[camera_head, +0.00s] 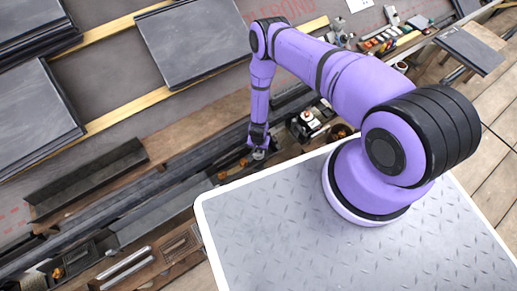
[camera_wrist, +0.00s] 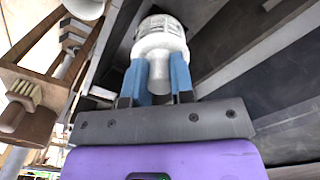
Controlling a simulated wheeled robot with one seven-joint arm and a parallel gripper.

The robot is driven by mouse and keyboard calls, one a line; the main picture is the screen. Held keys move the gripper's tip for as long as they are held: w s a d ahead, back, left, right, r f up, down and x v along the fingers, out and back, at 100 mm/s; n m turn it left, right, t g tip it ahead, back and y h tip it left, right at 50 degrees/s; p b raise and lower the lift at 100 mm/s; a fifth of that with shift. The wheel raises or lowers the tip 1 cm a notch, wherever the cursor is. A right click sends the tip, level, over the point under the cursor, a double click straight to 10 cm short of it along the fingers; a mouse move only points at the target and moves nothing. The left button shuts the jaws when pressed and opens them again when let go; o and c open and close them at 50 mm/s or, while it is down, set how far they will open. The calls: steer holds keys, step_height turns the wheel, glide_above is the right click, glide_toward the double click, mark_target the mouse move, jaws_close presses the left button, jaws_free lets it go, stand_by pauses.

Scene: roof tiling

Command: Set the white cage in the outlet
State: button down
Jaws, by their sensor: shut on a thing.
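The white cage (camera_wrist: 160,38) is a rounded, ribbed dome with a narrower neck below it, seen large at the top middle of the wrist view. My gripper (camera_wrist: 160,75) has blue fingers shut on that neck, one on each side. In the head view my gripper (camera_head: 258,153) points down over the long dark gutter (camera_head: 178,207) at the roof's lower edge. The cage is too small there to make out clearly. I cannot pick out the outlet in either view; the cage and my gripper may hide it.
Dark slates (camera_head: 190,42) lie on wooden battens above the gutter. A dark angled trough piece (camera_head: 88,180) lies to the left. A red-and-white device (camera_head: 308,120) stands right of my gripper. Metal tubes (camera_head: 127,268) lie at the lower left.

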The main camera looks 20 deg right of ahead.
steer(key=shift+c, duration=2.4)
jaws_free()
steer(key=shift+r, duration=4.5)
